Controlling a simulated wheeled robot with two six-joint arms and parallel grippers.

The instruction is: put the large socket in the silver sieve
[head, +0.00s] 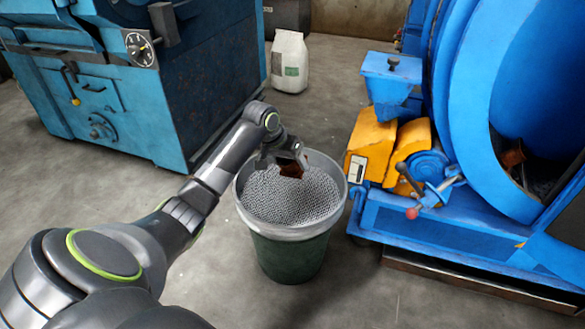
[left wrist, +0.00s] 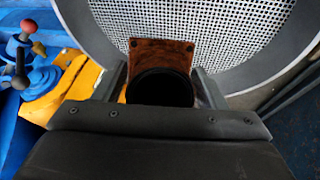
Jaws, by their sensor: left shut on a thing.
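The silver sieve (head: 285,197) sits on top of a dark green bin (head: 290,256) in the head view; its mesh and rim (left wrist: 250,75) also fill the top of the left wrist view. The large socket (left wrist: 160,60) is a rusty brown part with a round dark opening, held between the fingers of my left gripper (left wrist: 162,85). In the head view the socket (head: 290,170) shows over the back part of the sieve. My left gripper (head: 284,162) is shut on it. I cannot tell whether the socket touches the mesh. My right gripper is not in view.
A blue drum machine (head: 460,120) with yellow parts and a red-knobbed lever (head: 411,212) stands close on the right. Another rusty part (head: 513,157) lies in its opening. A blue cabinet machine (head: 140,90) stands at left, a white bag (head: 289,62) behind.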

